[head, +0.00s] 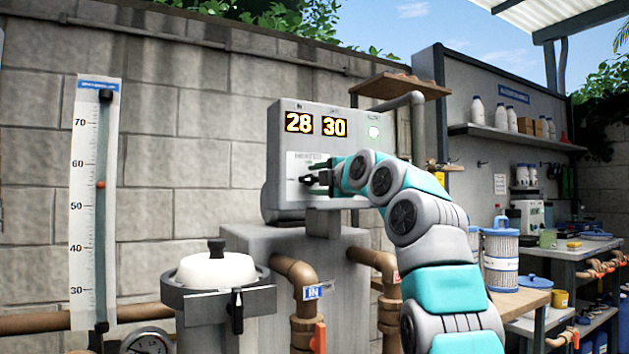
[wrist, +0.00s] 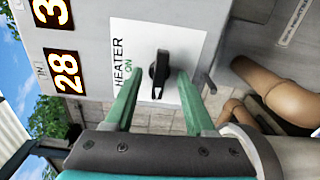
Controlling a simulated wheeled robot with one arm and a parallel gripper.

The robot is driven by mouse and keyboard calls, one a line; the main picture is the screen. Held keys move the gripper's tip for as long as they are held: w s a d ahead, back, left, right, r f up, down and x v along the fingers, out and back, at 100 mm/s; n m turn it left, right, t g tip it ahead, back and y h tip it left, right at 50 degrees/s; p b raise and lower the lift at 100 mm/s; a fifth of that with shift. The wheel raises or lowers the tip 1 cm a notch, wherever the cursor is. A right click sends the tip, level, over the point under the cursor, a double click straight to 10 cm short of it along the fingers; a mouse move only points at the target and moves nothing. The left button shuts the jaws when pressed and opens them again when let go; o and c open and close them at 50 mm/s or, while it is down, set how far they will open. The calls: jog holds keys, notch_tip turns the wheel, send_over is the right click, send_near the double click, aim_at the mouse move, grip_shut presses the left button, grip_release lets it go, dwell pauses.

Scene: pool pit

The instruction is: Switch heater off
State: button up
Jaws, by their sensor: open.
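In the head view the switch (head: 308,180) is small and partly covered by my gripper. My gripper (wrist: 157,80) is open, with one teal finger on either side of the switch. I cannot tell whether the fingers touch it. In the head view my gripper (head: 322,178) is close against the heater's front.
Brown pipes (head: 297,270) with orange valve handles come out below the heater. A white-lidded canister (head: 218,270) and a tall gauge (head: 97,200) stand to the left. A shelf and workbench (head: 595,248) with bottles and tools are at the right.

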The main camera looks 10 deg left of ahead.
jog(key=shift+s+d+f+b, duration=0.1)
jog(key=shift+s+d+b, duration=0.25)
jog(key=shift+s+b, duration=0.15)
jog(key=shift+b+v, duration=1.45)
jog(key=shift+v, duration=1.45)
jog(key=shift+d, duration=0.1)
